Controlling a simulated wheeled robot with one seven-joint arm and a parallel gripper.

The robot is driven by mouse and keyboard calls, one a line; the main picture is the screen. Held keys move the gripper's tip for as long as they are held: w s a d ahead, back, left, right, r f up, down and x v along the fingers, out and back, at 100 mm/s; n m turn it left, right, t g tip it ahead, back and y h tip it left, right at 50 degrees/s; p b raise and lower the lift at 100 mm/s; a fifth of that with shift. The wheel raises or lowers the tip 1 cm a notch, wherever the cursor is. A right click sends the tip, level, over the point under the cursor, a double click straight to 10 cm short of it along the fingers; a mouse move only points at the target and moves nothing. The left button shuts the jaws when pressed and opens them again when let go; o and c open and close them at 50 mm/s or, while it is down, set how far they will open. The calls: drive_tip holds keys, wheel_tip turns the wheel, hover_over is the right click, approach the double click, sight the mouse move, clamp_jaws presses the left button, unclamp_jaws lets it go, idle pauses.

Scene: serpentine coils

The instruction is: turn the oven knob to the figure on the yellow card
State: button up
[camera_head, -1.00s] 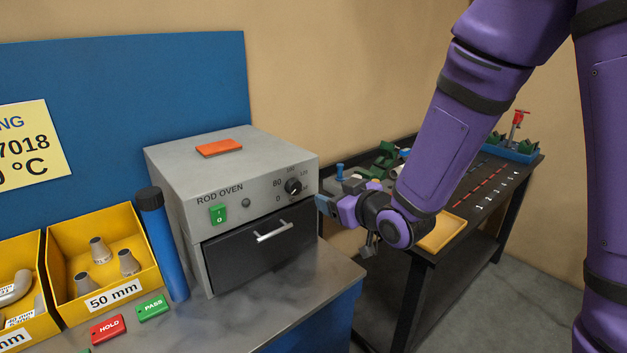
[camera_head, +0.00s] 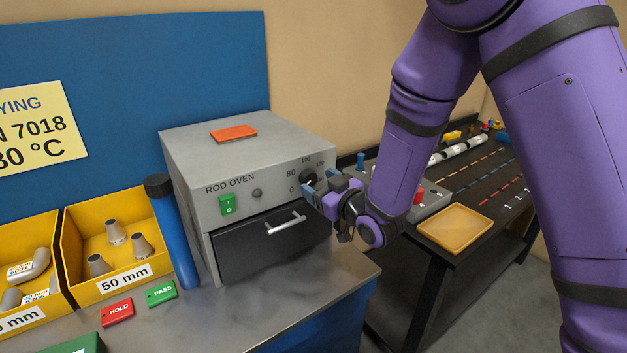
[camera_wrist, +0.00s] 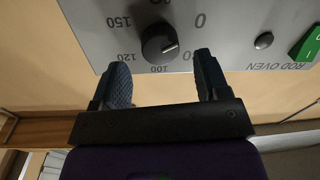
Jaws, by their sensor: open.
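The yellow card (camera_head: 40,127) on the blue board is cut off at the left in the head view. It reads "7018" and a figure that looks like "80 °C", its first digit clipped. The black oven knob (camera_head: 308,177) is on the rod oven (camera_head: 250,165), upper right of its front. In the wrist view the knob (camera_wrist: 158,43) appears upside down, with 0, 100, 120 and 150 around it. A small light mark shows on its right side. My gripper (camera_wrist: 162,75) is open, fingers either side of and just short of the knob; one finger partly covers a figure.
A green switch (camera_head: 228,204) and the drawer handle (camera_head: 286,223) are on the oven front. A blue tube (camera_head: 175,235) stands left of the oven, beside yellow bins (camera_head: 75,250). A dark side table with a yellow tray (camera_head: 455,228) is at the right.

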sight(309, 178)
drive_tip(key=shift+x, duration=1.4)
drive_tip(key=c, duration=0.9)
drive_tip(key=shift+c, duration=0.2)
drive_tip(key=shift+m, duration=0.3)
drive_tip(key=m, duration=0.5)
drive_tip(key=shift+w+d, duration=0.1)
drive_tip(key=m, duration=0.6)
drive_tip(key=shift+f+t, duration=0.15)
drive_tip(key=shift+t, duration=0.15)
drive_tip(key=shift+m, duration=0.4)
